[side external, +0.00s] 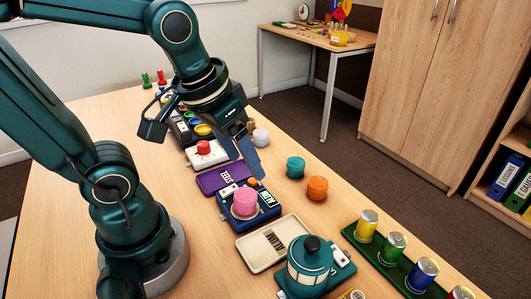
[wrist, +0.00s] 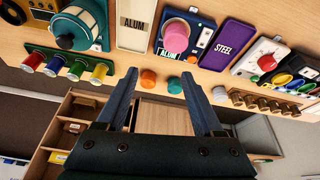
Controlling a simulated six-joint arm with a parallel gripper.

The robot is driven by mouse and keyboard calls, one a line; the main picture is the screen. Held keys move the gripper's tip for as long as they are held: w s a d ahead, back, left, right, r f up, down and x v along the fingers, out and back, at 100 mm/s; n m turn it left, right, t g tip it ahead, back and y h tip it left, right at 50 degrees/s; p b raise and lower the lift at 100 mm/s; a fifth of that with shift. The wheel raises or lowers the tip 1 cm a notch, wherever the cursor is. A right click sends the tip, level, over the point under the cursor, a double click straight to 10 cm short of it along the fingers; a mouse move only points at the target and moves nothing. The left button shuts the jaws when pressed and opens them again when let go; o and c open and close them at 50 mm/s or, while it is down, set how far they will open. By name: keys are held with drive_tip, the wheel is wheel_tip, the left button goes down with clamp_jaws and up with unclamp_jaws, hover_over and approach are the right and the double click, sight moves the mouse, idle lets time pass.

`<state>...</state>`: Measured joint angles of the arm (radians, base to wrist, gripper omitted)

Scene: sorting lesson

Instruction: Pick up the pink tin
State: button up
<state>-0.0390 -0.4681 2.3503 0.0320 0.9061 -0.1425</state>
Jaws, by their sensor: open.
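The pink tin (side external: 246,200) stands upright on a blue device (side external: 262,216) near the middle of the table. It also shows in the wrist view (wrist: 176,37), top centre, on the same blue device. My gripper (side external: 252,165) is above the table, just beyond and above the pink tin in the side view. In the wrist view the two fingers (wrist: 160,76) are spread apart with nothing between them, and the tin lies past their tips. The fingers are not touching the tin in the wrist view.
A purple STEEL tray (side external: 222,178) and a cream ALUM tray (side external: 272,244) flank the blue device. Teal (side external: 295,167) and orange (side external: 317,188) tins stand behind. A teal drum with a black knob (side external: 310,262) and a green rack of cans (side external: 352,238) stand nearer.

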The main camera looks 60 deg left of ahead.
sight(246, 194)
drive_tip(key=f+g, duration=0.1)
drive_tip(key=f, duration=0.1)
drive_tip(key=w+a+f+n+g, duration=0.1)
drive_tip(key=f, duration=0.1)
drive_tip(key=a+f+g, duration=0.1)
drive_tip(key=f, duration=0.1)
drive_tip(key=shift+w+a+n+g, duration=0.15)
drive_tip(key=shift+w+n+g, duration=0.15)
drive_tip(key=shift+w+g, duration=0.1)
drive_tip(key=shift+s+a+f, duration=0.1)
drive_tip(key=shift+s+f, duration=0.05)
drive_tip(key=shift+f, duration=0.4)
drive_tip(key=shift+a+f, duration=0.1)
drive_tip(key=shift+f, duration=2.25)
clamp_jaws()
drive_tip(key=shift+r, duration=0.15)
